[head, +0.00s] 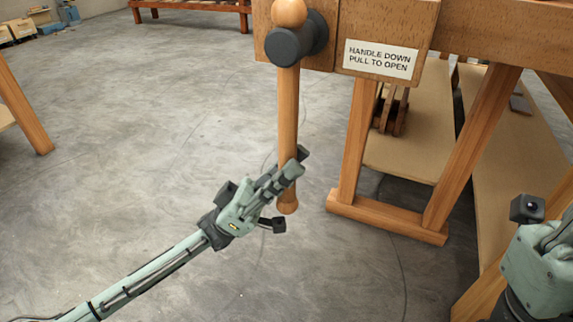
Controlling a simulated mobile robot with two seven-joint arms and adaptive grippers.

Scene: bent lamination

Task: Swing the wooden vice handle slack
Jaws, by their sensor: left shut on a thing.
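The wooden vice handle (288,110) hangs almost straight down through a dark round boss (291,42) on the vice. Its round top knob (289,12) sits just above the boss, and its lower knob (287,203) shows below my fingers. My left gripper (290,172) is shut on the handle near its lower end, reaching in from the lower left. My right gripper is at the right edge, and only part of its body shows; its fingers are out of the picture or hidden.
A label (380,60) on the wooden vice front reads "HANDLE DOWN PULL TO OPEN". The bench's wooden legs (357,140) and lower shelf (415,140) stand right of the handle. The grey concrete floor (130,150) to the left is open.

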